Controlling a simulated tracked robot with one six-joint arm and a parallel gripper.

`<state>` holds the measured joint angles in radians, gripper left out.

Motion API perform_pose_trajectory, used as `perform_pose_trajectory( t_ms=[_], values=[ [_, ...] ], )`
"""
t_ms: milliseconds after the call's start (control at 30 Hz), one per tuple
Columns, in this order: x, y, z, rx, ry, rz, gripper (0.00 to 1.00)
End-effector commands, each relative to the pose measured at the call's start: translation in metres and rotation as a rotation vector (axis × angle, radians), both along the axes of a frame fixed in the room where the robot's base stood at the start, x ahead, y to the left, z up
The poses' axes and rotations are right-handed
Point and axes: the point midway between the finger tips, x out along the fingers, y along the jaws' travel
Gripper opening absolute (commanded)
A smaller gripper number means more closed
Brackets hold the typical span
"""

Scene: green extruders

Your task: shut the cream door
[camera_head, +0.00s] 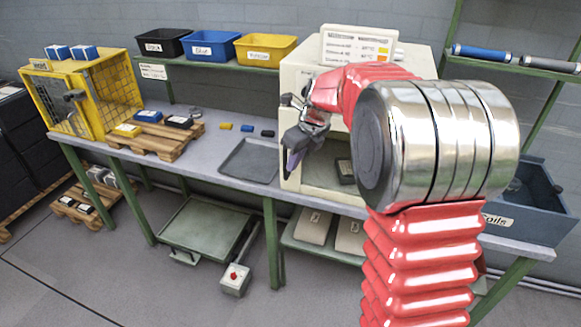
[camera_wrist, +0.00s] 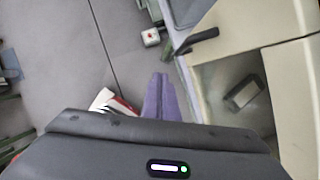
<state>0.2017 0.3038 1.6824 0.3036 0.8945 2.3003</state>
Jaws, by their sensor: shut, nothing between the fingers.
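The cream cabinet (camera_head: 294,76) stands on the bench, with its front partly hidden by my red and silver arm. Its interior shows through an opening, with a dark box (camera_head: 345,171) inside, also seen in the wrist view (camera_wrist: 243,93). In the wrist view the cream door (camera_wrist: 245,28) stands open above the opening, with a black handle (camera_wrist: 197,41) near its left end. My gripper (camera_head: 289,163) is in front of the cabinet's left side. Its purple fingers (camera_wrist: 160,88) are together and empty, left of the handle and apart from it in the wrist view.
A dark tray (camera_head: 250,161) lies on the bench left of the cabinet. A yellow cage (camera_head: 84,93) and a pallet (camera_head: 155,140) are farther left. A blue bin (camera_head: 535,205) stands at the right. A red-button box (camera_head: 235,280) is below the bench.

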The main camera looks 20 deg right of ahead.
Motion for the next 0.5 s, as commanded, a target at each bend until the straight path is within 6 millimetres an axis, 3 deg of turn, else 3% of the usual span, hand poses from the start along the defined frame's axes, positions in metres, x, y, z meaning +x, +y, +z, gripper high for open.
perform_pose_trajectory(
  t_ms=[233, 500],
  values=[
    [-0.015, 0.000, 0.039, -0.002, -0.002, 0.001, 0.00],
    [-0.022, 0.001, 0.054, -0.001, 0.002, 0.001, 0.00]
  ],
)
